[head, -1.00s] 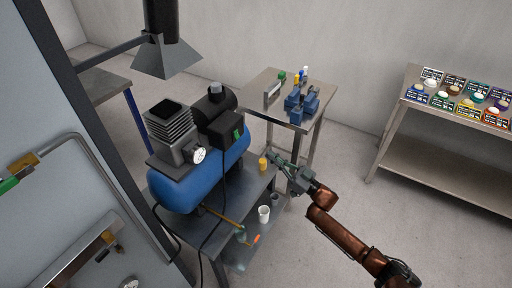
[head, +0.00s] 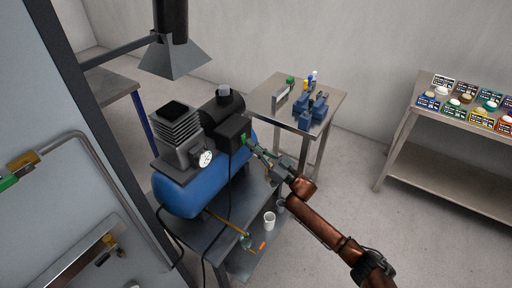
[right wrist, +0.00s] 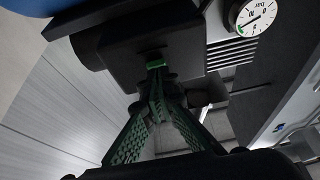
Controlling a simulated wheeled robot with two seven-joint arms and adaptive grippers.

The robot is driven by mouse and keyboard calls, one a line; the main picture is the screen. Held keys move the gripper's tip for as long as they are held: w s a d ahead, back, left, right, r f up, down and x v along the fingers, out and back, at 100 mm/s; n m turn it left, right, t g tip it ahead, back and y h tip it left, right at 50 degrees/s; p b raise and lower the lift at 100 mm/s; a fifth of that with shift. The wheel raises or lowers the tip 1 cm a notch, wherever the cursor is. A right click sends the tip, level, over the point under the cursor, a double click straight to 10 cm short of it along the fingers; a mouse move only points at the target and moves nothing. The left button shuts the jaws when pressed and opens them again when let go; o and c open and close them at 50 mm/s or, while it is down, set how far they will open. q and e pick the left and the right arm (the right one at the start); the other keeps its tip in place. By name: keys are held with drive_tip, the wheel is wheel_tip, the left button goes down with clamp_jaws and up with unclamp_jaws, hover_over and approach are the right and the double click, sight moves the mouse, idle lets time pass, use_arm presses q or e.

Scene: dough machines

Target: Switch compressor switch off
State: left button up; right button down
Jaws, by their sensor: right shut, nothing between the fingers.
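The compressor has a blue tank (head: 192,190) and stands on a dark metal table. Its black switch box (head: 229,132) carries a small green switch (head: 243,138) on the side facing my arm. My right gripper (head: 256,151) is shut and empty, with its fingertips close to the switch. In the right wrist view, the green switch (right wrist: 155,64) shows just beyond the fingertips (right wrist: 158,80) on the underside of the dark box. I cannot tell whether they touch. My left gripper is not in view.
A pressure gauge (head: 204,158) sits on the compressor, left of the switch box. A white cup (head: 269,220) stands below on the right. A side table (head: 262,97) with a blue vise (head: 313,112) stands behind.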

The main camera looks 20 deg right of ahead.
drive_tip(key=b, duration=0.1)
drive_tip(key=w+b, duration=0.1)
drive_tip(key=shift+a+f+t+y+b, duration=0.2)
drive_tip(key=shift+f+t+y+b, duration=0.1)
drive_tip(key=shift+f+t, duration=0.1)
drive_tip(key=shift+s+r, duration=0.2)
drive_tip(key=shift+s, duration=0.05)
drive_tip(key=shift+d+f, duration=0.1)
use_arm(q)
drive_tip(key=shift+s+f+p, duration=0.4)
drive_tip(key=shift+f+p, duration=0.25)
use_arm(e)
drive_tip(key=f+v, duration=0.1)
drive_tip(key=v, duration=1.2)
drive_tip(key=shift+w+f, duration=0.2)
drive_tip(key=shift+w, duration=0.1)
